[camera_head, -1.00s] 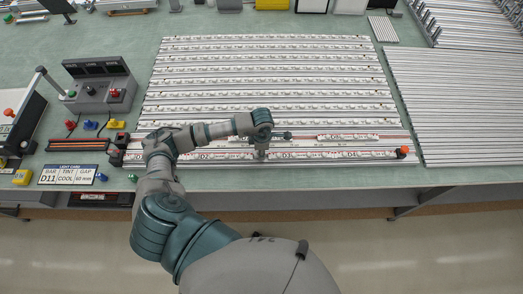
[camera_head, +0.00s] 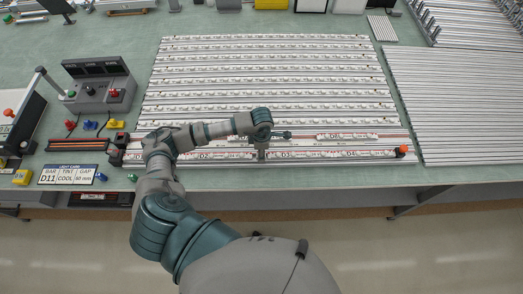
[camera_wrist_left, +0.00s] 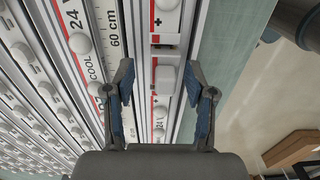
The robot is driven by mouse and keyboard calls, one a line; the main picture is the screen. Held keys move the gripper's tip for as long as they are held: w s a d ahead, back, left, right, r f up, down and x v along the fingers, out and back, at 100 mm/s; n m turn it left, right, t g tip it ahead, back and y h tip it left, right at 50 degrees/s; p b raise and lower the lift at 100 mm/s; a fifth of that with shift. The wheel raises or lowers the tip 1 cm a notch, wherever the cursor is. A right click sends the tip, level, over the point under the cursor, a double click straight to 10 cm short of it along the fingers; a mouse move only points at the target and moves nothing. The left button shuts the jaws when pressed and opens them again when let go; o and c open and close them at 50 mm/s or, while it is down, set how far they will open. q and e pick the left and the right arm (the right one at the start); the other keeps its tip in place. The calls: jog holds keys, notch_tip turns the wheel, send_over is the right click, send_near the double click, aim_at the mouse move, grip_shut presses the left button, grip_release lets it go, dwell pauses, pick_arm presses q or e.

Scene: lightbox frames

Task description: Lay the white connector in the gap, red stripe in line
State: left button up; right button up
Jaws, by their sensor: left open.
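My left gripper (camera_wrist_left: 162,100) is open, its two fingers on either side of the front strip of light bars. A small white block (camera_wrist_left: 165,78), which looks like the connector, lies between the fingers in the wrist view, in line with the bars. A red stripe runs along the left edge of the strip. A narrow dark gap (camera_wrist_left: 165,52) shows just above the block, below the end of a bar marked with a plus. I cannot tell whether the block is fully seated. In the head view my left gripper (camera_head: 262,155) is over the front row and hides the block.
Several rows of light bars (camera_head: 265,68) lie behind the front row. A stack of bare rails (camera_head: 455,105) lies to the right. An orange knob (camera_head: 402,149) marks the front row's right end.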

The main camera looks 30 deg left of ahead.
pick_arm(q)
notch_tip(320, 180, up, 12)
jog(key=b, duration=0.2)
jog(key=shift+d, duration=0.2)
jog(key=shift+d, duration=0.1)
